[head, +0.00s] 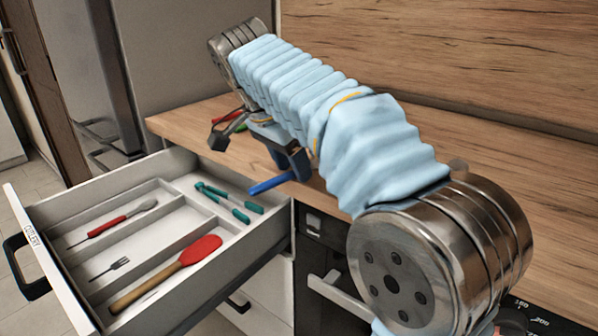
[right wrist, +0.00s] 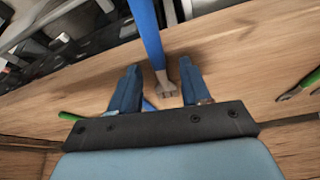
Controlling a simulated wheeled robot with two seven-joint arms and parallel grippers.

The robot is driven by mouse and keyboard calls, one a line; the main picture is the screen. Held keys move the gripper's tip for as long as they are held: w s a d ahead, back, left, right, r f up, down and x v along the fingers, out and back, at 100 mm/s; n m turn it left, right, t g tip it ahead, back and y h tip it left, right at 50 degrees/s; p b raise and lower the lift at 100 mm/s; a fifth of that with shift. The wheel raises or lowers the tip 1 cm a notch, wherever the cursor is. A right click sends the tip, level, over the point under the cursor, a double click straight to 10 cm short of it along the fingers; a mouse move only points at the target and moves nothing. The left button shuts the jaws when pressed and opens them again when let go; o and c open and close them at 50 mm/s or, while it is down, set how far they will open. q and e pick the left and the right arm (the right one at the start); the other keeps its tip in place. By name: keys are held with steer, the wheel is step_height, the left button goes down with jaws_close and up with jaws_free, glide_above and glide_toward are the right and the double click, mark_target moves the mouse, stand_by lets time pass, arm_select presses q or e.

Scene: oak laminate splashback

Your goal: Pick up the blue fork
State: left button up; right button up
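The blue fork (head: 270,185) shows in the head view as a blue handle by the counter's front edge, beside my right gripper (head: 262,152); its other end is hidden behind the gripper. In the right wrist view, the blue handle (right wrist: 149,38) runs down from the top edge to a grey metal part between the two fingers of my right gripper (right wrist: 158,76). The fingers are apart, with gaps on both sides of the metal part, so the gripper is open around it. My left gripper is in neither view.
An open drawer (head: 68,213) at left holds a red-handled utensil (head: 107,227), a small dark fork (head: 110,268), a red spatula (head: 200,249) and green tongs (head: 230,202). Red (head: 225,117) and green-handled (right wrist: 72,116) utensils lie on the wooden counter (head: 180,122). The splashback stands behind.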

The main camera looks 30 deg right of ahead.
jaws_close()
steer(key=shift+r, duration=0.15)
